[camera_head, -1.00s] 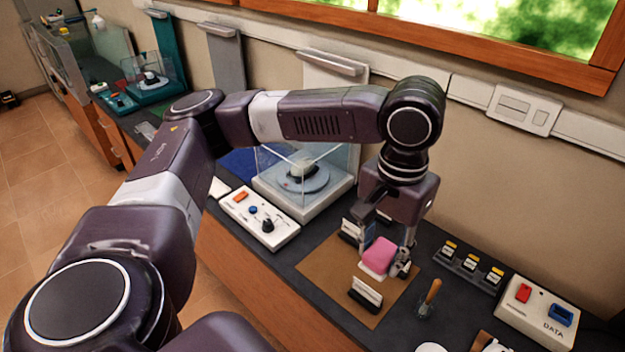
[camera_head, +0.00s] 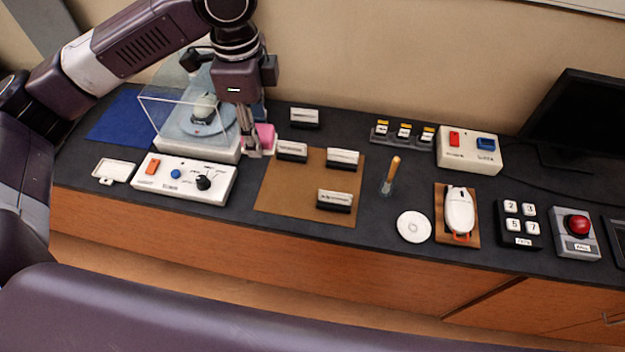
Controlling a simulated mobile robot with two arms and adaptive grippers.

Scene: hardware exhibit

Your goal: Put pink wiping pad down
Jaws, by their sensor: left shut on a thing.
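The pink wiping pad (camera_head: 265,137) is a small pink block, partly hidden by my left gripper (camera_head: 257,152). My left gripper points down and is shut on the pad. It holds the pad at the back left corner of the brown mat (camera_head: 285,197), just right of the clear-covered device. I cannot tell whether the pad touches the counter. My right gripper is not in view.
The clear-covered device (camera_head: 170,143) stands close on the left, with a white control box (camera_head: 184,178) in front. Several small label holders, one at the mat's front right (camera_head: 334,201), stand nearby. A wooden-handled tool (camera_head: 393,168) is to the right. The mat's middle is clear.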

